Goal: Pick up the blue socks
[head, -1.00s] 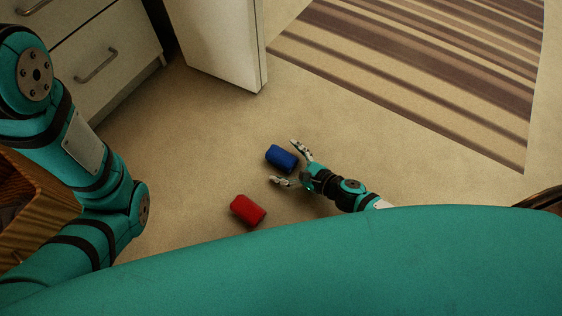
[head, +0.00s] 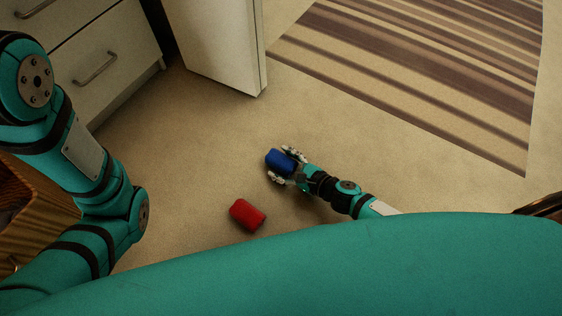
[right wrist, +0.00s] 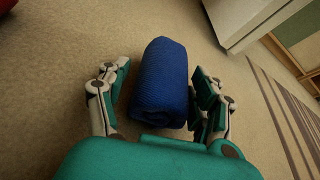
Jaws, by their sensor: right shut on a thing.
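The blue socks (head: 279,160), a rolled bundle, are on the beige floor in the head view. In the right wrist view the blue roll (right wrist: 163,80) lies between the two fingers. My right gripper (head: 285,165) is shut on the socks, one finger on each side; its fingers (right wrist: 160,95) also show in the right wrist view, where a narrow gap seems to show beside the roll. My left arm comes in at the left of the head view, but its gripper is out of view.
A red roll (head: 247,215) lies on the floor just below the socks. White drawers (head: 95,60) stand at the upper left, with a white panel (head: 215,45) beside them. A striped rug (head: 430,75) lies at the upper right. A wooden piece (head: 35,215) stands at the left edge.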

